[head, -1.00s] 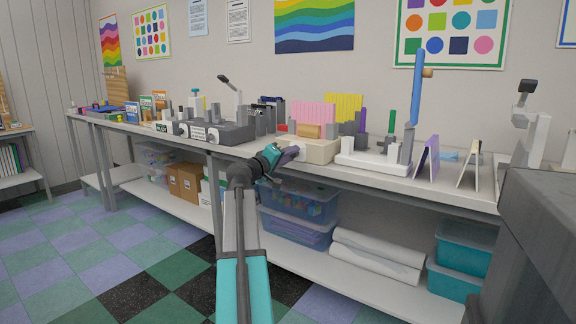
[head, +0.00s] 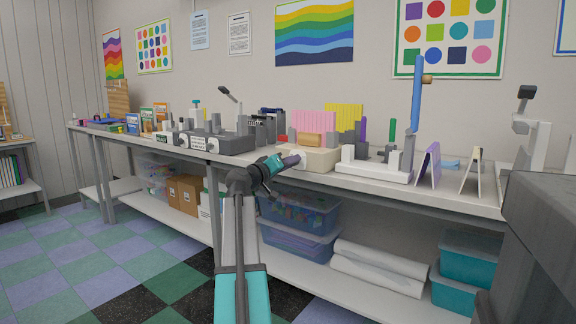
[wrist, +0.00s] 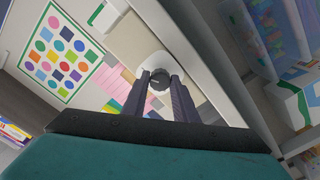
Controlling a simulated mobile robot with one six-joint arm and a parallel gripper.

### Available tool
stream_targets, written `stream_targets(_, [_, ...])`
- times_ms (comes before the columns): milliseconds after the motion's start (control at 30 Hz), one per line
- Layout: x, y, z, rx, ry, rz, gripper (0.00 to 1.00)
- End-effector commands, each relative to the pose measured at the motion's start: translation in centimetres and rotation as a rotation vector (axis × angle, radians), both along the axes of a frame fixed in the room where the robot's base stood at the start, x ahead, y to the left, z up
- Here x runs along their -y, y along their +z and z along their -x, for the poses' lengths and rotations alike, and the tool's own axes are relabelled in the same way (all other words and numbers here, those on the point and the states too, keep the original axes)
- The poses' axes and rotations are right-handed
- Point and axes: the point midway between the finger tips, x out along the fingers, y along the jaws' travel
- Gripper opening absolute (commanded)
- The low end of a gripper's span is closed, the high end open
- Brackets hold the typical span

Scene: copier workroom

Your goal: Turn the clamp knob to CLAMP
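The clamp knob (wrist: 158,80) is a small dark round knob on a white round base (wrist: 150,62), seen in the wrist view. It sits on the front of a cream box (head: 318,159) on the bench in the head view, where my arm hides the knob. My gripper (wrist: 160,77) points at the knob, its two dark fingers apart with the knob between or just beyond their tips. Contact cannot be told. In the head view my gripper (head: 299,157) is close to the box's front face. The knob's markings are too small to read.
The long bench (head: 440,190) carries a grey device (head: 225,143) to the left and a white fixture (head: 375,170) with a tall blue lever (head: 416,95) to the right. Plastic bins (head: 300,215) and white rolls (head: 380,262) lie on the shelf below. A grey cabinet (head: 540,230) stands at right.

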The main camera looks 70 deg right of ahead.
Motion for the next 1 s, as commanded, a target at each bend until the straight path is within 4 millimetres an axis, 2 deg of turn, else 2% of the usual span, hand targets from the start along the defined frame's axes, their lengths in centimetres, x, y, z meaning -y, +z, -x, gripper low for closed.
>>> stream_targets(33, [0.0, 0.1, -0.6, 0.001, 0.014, 0.003, 0.33])
stream_targets(100, [0.0, 0.1, -0.5, 0.000, 0.013, 0.003, 0.45])
stream_targets(567, [-0.3, 0.0, -0.3, -0.001, 0.005, 0.001, 0.45])
stream_targets(767, [-1.7, 0.1, -0.6, -0.001, 0.005, 0.001, 0.45])
stream_targets(1000, [-4.4, 0.1, -1.3, 0.000, 0.006, 0.001, 0.45])
